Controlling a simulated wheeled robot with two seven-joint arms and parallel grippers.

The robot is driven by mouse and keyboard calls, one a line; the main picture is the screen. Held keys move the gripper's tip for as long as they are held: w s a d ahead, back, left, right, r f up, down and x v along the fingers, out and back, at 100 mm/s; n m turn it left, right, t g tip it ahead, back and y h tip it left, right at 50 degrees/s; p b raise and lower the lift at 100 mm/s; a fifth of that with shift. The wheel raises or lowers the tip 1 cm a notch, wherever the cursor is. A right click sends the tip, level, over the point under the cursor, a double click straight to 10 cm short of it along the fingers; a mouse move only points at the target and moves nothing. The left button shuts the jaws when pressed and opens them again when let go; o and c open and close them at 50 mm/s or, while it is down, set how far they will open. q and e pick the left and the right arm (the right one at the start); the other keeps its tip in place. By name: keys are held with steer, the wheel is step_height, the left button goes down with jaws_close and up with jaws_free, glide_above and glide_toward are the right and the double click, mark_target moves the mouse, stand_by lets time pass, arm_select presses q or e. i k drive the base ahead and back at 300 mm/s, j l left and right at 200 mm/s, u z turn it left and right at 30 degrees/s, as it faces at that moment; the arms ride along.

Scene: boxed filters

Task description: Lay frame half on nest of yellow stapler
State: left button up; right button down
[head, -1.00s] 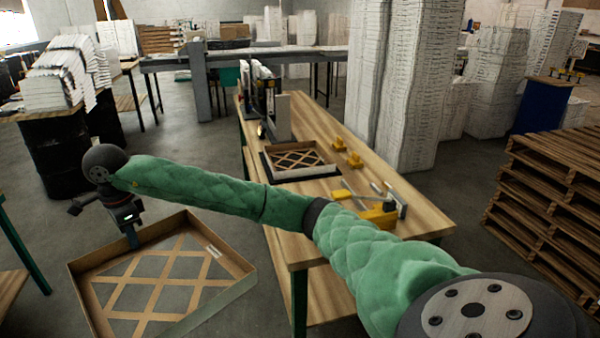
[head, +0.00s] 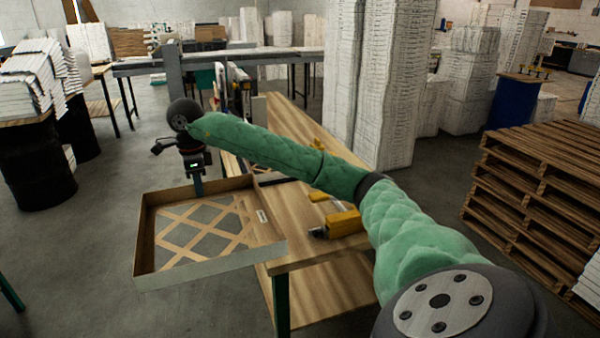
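The frame half (head: 205,270) is a shallow open cardboard frame with a lattice of strips across it. My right gripper (head: 198,188) is shut on its far wall and holds it raised, over the floor and by the near left corner of the workbench. Its right end overlaps the bench edge in the view. The yellow stapler (head: 342,224) sits on the bench, partly covered by my green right arm. The nest is mostly or wholly hidden behind that arm, so I cannot tell its state. My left gripper is not in view.
The wooden workbench (head: 300,240) runs away from me, with a clear strip beside the stapler. Stacked pallets (head: 535,185) stand at the right. Tall white stacks (head: 375,80) rise behind the bench. A dark drum (head: 35,165) stands at the left.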

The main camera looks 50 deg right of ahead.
mark_target(298, 209)
steer(key=i+l, duration=0.1)
steer(key=l, duration=0.95)
steer(key=i+l, duration=0.15)
steer(key=l, duration=0.9)
steer(key=i, duration=0.05)
